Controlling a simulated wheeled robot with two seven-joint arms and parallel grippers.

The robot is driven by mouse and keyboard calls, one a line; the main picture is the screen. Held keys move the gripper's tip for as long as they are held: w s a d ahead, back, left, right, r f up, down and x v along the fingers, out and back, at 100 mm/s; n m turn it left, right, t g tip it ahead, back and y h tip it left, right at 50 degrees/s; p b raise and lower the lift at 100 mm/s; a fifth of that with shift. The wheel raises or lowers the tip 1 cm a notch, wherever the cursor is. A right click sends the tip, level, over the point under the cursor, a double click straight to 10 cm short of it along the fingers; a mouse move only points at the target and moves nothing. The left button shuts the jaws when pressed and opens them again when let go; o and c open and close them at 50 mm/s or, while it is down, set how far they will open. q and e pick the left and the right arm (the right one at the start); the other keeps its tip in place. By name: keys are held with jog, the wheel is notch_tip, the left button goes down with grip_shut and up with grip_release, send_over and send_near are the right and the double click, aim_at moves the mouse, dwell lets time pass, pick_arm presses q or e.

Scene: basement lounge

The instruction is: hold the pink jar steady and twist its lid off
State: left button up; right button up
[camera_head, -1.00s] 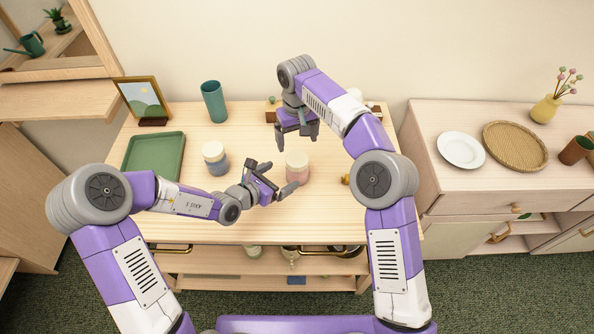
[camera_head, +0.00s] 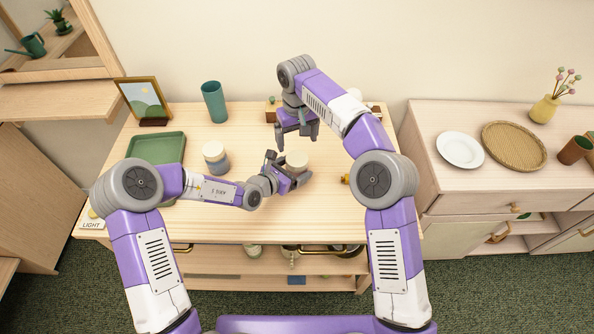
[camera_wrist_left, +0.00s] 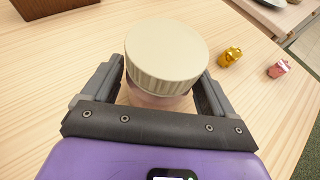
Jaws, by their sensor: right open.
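The pink jar (camera_wrist_left: 160,101) stands on the wooden table with its ribbed cream lid (camera_wrist_left: 166,52) on top. The lid also shows in the head view (camera_head: 297,160), where most of the pink body is hidden. My left gripper (camera_head: 288,168) is low at the jar, with one finger on each side of its body below the lid. Its jaws look spread, and finger contact is hard to make out. My right gripper (camera_head: 298,131) is open and empty, pointing down above the table behind the jar.
A jar with a cream lid and blue-grey body (camera_head: 216,160) stands left of the pink jar. A green tray (camera_head: 156,147), teal cup (camera_head: 214,101) and picture frame (camera_head: 142,99) are farther left. Small gold (camera_wrist_left: 231,56) and pink (camera_wrist_left: 278,69) items lie to the right.

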aim_at(297, 158)
pick_arm(q)
jog(key=c, duration=1.2)
jog(key=shift+c, duration=1.1)
pick_arm(e)
jog(key=shift+c, duration=0.9)
pick_arm(q)
grip_shut()
pick_arm(e)
jog(key=shift+m, duration=0.3)
jog(key=m, duration=0.4)
jog(key=shift+r, duration=0.1)
jog(key=m, duration=0.4)
jog(key=shift+r, duration=0.1)
jog(key=shift+m, duration=0.3)
jog(key=shift+f, duration=4)
jog(key=shift+c, duration=0.4)
